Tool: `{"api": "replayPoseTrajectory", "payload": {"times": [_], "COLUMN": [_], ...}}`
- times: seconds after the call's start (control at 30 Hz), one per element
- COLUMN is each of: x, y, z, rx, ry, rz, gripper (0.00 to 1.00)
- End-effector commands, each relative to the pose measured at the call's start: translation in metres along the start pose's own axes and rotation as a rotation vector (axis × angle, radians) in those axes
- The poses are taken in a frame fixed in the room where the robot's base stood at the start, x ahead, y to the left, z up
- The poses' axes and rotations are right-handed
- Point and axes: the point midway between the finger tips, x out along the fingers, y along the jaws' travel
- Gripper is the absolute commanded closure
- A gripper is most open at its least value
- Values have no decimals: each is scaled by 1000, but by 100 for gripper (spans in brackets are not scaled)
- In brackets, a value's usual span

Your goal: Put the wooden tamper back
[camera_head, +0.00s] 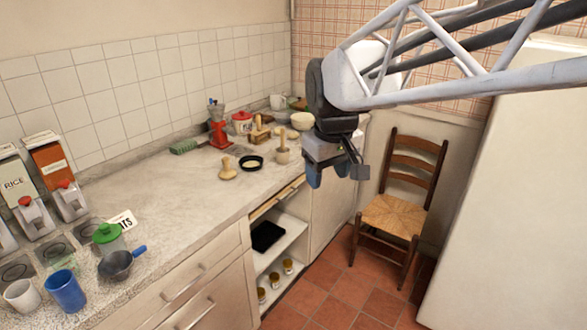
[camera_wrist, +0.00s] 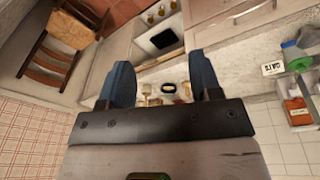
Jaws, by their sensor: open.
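A wooden tamper (camera_head: 228,169) with a knob handle and a round base stands on the counter (camera_head: 190,205), left of a black ring-shaped dish (camera_head: 251,163). A small wooden stand (camera_head: 259,134) with an upright piece stands farther back; its details are too small to tell. My gripper (camera_head: 332,172) is open and empty, held in the air right of the counter's edge and well apart from the tamper. In the wrist view my blue fingers (camera_wrist: 161,72) are spread, with small counter items far off between them.
A mortar with pestle (camera_head: 282,152), a red grinder (camera_head: 218,134), a green block (camera_head: 183,146) and bowls (camera_head: 302,121) crowd the back counter. Canisters (camera_head: 52,165) and cups (camera_head: 65,290) stand at left. A chair (camera_head: 400,200) is at right. The middle counter is clear.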

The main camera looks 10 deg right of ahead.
Motion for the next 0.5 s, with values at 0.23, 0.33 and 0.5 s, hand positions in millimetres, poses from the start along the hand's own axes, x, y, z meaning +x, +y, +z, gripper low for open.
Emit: {"api": "replayPoseTrajectory", "payload": {"times": [0.23,0.33,0.5], "x": [10,17,29], "y": [-12,-17,-27], "z": [70,97,140], "rx": [133,188,275], "ry": [19,26,39], "rz": [10,13,18], "gripper": [42,42,42]}}
